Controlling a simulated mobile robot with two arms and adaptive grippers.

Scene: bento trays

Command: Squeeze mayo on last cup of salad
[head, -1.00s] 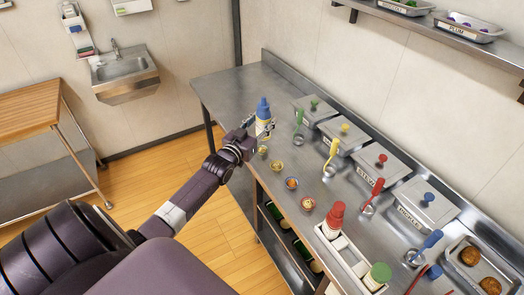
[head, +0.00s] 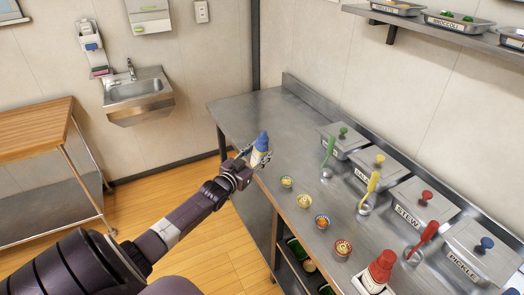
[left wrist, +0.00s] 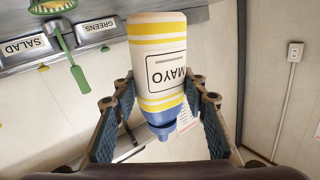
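The mayo bottle (head: 259,157), white and yellow with a blue cap, is in my left gripper (head: 251,157) near the counter's front edge. In the left wrist view, the mayo bottle (left wrist: 158,60) sits between the two fingers of the left gripper (left wrist: 160,112), its cap at the picture's bottom and its label upside down. In the head view its cap points up, tilted slightly. Several small cups stand in a row along the front edge: the nearest to the bottle is a green-rimmed cup (head: 286,182), which also shows in the wrist view (left wrist: 52,5). My right gripper is not in view.
More cups (head: 304,201), (head: 322,221), (head: 343,247) follow towards the front. A red-capped bottle (head: 378,271) stands beyond them. Lidded bins with ladles line the counter's back, including a stew bin (head: 411,206). The counter's far left end (head: 250,108) is clear.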

